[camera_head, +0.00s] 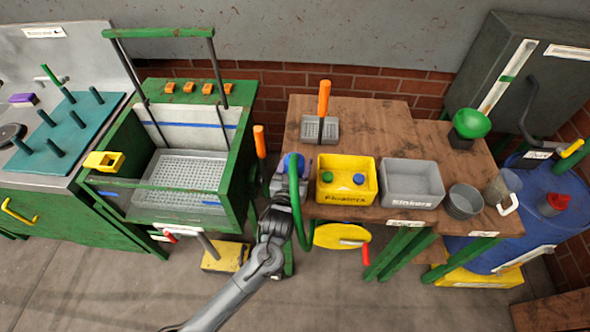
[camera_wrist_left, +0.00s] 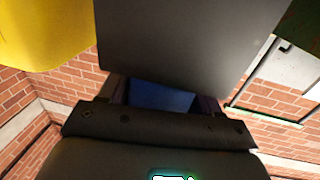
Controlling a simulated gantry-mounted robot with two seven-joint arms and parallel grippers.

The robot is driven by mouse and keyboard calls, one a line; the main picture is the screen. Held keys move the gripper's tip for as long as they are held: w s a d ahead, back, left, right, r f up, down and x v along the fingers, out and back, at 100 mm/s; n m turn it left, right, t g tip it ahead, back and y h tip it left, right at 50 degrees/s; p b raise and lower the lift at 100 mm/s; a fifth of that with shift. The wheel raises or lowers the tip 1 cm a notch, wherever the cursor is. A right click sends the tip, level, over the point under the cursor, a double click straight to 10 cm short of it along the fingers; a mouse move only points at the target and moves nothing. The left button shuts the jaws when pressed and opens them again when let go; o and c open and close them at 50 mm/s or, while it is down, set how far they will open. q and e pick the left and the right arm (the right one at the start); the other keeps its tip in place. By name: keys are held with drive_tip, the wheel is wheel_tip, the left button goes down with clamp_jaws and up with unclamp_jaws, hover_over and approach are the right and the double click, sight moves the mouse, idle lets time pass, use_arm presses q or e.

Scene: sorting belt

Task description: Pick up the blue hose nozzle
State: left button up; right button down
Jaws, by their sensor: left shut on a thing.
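My left gripper (camera_head: 288,174) is at the left edge of the wooden table, beside the yellow bin. A green hose (camera_head: 297,212) curves down beside my wrist. In the left wrist view a dark blue surface (camera_wrist_left: 160,96) shows between the jaws, partly covered by a dark grey block. My right gripper is not in view.
The yellow bin (camera_head: 323,201) with blue and green pieces stands close right of the gripper. A grey bin (camera_head: 412,205) and a metal pot (camera_head: 463,202) are further right. A green-framed washing station (camera_head: 240,165) stands left. An orange-handled tool (camera_head: 324,98) stands behind.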

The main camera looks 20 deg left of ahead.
use_arm(q)
wheel_tip(320, 180, up, 10)
drive_tip(key=shift+r+p, duration=0.1)
drive_tip(key=shift+p, duration=0.95)
drive_tip(key=o, duration=0.6)
drive_tip(key=c, duration=0.3)
drive_tip(key=shift+c, duration=0.2)
